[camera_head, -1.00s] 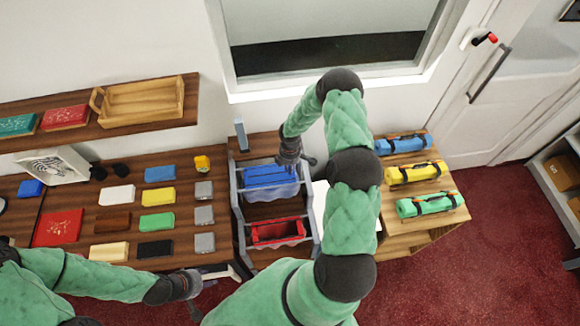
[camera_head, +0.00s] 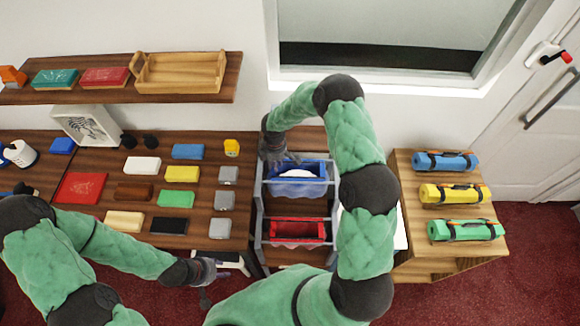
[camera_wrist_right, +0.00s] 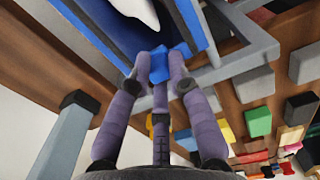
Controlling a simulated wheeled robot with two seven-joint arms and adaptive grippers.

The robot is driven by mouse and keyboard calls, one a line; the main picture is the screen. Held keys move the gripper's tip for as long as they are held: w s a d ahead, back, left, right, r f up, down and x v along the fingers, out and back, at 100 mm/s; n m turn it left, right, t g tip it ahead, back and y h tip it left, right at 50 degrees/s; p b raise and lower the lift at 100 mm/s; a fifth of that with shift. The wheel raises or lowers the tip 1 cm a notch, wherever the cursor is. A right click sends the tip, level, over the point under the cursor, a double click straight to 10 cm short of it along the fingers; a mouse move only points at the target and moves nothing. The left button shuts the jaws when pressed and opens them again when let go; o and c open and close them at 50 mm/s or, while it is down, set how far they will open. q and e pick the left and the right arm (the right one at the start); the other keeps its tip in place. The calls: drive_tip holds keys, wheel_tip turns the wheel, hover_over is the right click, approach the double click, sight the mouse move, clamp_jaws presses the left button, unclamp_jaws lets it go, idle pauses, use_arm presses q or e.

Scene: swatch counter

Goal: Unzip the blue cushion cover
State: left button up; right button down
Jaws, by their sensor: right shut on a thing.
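The blue cushion cover (camera_head: 318,166) lies in the upper part of a grey rack, with a white opening (camera_head: 296,173) along its top. In the right wrist view the cover (camera_wrist_right: 192,18) shows blue edges around a white inside. My right gripper (camera_head: 274,160) is at the left end of the cover in the head view. In the right wrist view its fingers (camera_wrist_right: 160,68) are shut on a small blue pull tab beside the cover's edge. My left gripper (camera_head: 206,290) hangs by the counter's front edge, away from the cover; its fingers are too small to read.
The grey rack (camera_head: 258,215) also holds a red cover (camera_head: 298,231) below the blue one. Colored blocks lie on the wooden counter (camera_head: 105,170) at left. Rolled bundles in blue, yellow and green (camera_head: 466,230) lie on a wooden stand at right. A shelf with a wooden tray (camera_head: 180,88) is above.

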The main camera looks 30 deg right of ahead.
drive_tip(key=shift+w+a, duration=0.25)
drive_tip(key=shift+a, duration=0.05)
drive_tip(key=shift+r, duration=0.1)
drive_tip(key=shift+w+a, duration=0.1)
drive_tip(key=c, duration=1.1)
unclamp_jaws()
drive_tip(key=shift+a, duration=0.15)
drive_tip(key=shift+r, duration=0.2)
wheel_tip(320, 180, up, 12)
drive_tip(key=shift+f, duration=0.25)
